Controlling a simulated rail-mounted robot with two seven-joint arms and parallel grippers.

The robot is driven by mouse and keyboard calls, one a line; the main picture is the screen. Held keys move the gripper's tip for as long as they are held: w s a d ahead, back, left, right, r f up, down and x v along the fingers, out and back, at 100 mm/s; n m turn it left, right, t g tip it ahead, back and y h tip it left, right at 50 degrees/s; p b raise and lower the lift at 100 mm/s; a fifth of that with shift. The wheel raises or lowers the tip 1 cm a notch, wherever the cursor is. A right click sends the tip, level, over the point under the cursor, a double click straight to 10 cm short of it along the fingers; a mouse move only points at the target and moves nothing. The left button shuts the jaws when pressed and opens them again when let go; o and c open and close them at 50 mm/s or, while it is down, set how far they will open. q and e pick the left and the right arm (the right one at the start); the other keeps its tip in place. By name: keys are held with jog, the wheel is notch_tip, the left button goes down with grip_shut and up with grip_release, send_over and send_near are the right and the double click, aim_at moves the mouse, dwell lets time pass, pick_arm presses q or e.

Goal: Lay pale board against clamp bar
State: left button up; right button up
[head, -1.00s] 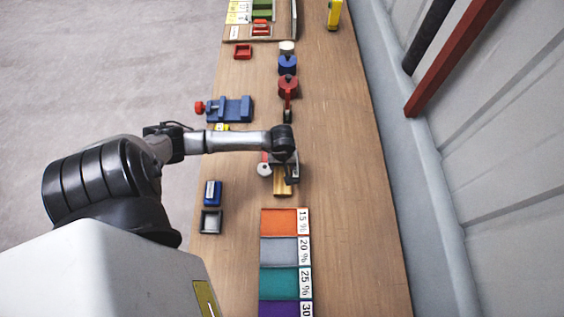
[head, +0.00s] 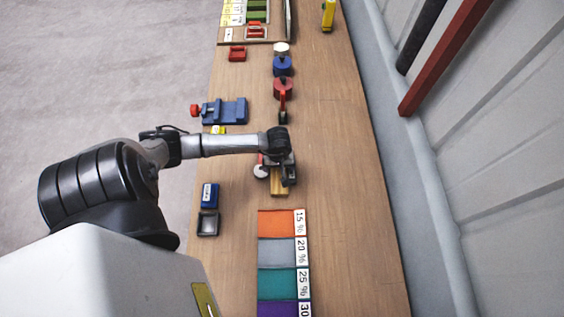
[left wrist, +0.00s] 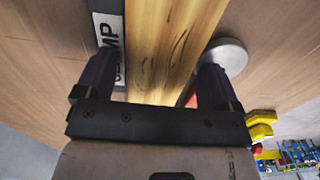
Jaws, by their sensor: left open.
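The pale board (head: 279,184) is a yellowish wooden strip on the table below my left gripper (head: 279,168). In the left wrist view the board (left wrist: 163,40) runs lengthwise between the two spread dark fingers of the left gripper (left wrist: 157,78). I see no firm hold on it. A dark-edged label (left wrist: 110,48) ending in "MP" lies left of the board. A round grey disc (left wrist: 226,56) is by the right finger; it also shows in the head view (head: 261,171). I cannot clearly make out the clamp bar; the gripper hides this spot. My right gripper is out of view.
Coloured panels marked with percentages, the nearest orange (head: 276,223), lie in front of the board. A blue box (head: 210,195) and a dark tray (head: 208,223) stand left. A blue vise-like fixture (head: 225,111) and a red round piece (head: 283,88) stand farther back.

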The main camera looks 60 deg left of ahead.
pick_arm(q)
notch_tip(320, 180, up, 11)
jog(key=w+d+r+n+t+h, duration=0.1)
jog(key=d+r+n+t+h, duration=0.15)
jog(key=d+h, duration=0.45)
jog(key=d+r+n+t+h, duration=0.2)
jog(key=d+r+n+h, duration=0.2)
jog(key=d, duration=0.8)
jog(key=w+d+r+n+t, duration=0.1)
jog(key=w+r+n+t, duration=0.1)
jog(key=r+n+t, duration=0.55)
jog(key=w+r+n+t, duration=0.2)
jog(key=n+t, duration=0.3)
jog(key=n, duration=0.5)
jog(key=s+a+f+n+g+y, duration=0.2)
jog(key=a+f+n+y, duration=0.35)
jog(key=n, duration=0.75)
jog(key=s+a+f+n+g+y, duration=0.2)
jog(key=s+n+y, duration=0.1)
jog(key=n+y, duration=0.75)
jog(key=s+d+f+n+g+h, duration=0.2)
jog(key=s+d+f+n+g, duration=0.1)
jog(key=s, duration=0.3)
jog(key=s+d+f+n+g+h, duration=0.3)
jog(key=s+f+n+g, duration=0.1)
jog(key=s+n+g, duration=0.2)
jog(key=shift+s+f, duration=0.35)
jog(key=shift+s, duration=0.15)
